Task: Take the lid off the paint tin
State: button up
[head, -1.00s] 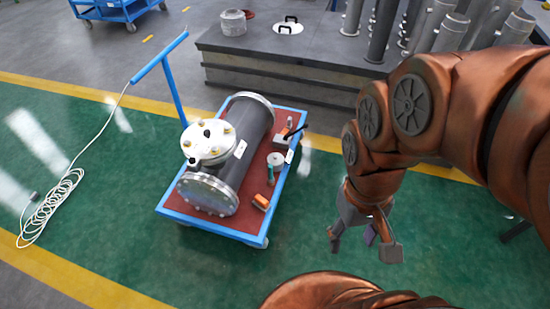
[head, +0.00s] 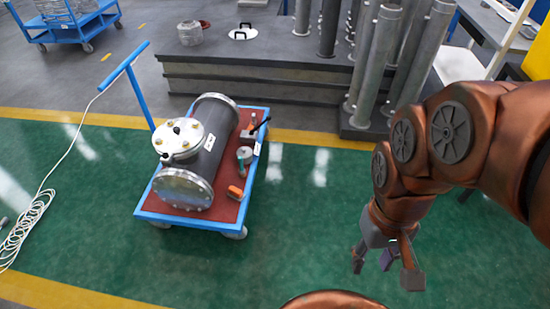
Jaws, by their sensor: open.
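A small tin (head: 245,154) with a pale round top stands on the right side of the blue cart's red deck, with a teal item against it. It looks like the paint tin, but it is too small to tell how its lid sits. My gripper (head: 386,268) hangs open and empty over the green floor, to the right of the cart and well apart from the tin. Its fingers are spread and point down.
The blue cart (head: 190,222) also carries a large flanged grey shell (head: 208,150), left of the tin, and an orange item (head: 235,192) in front of it. A low dark platform (head: 270,75) with upright pipes stands behind. Green floor between cart and gripper is clear.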

aim_at(246, 152)
jog(key=z, duration=0.1)
jog(key=k, duration=0.45)
jog(key=z, duration=0.4)
jog(key=i, duration=1.5)
jog(key=u, duration=1.5)
jog(key=i, duration=0.95)
jog(key=u, duration=1.1)
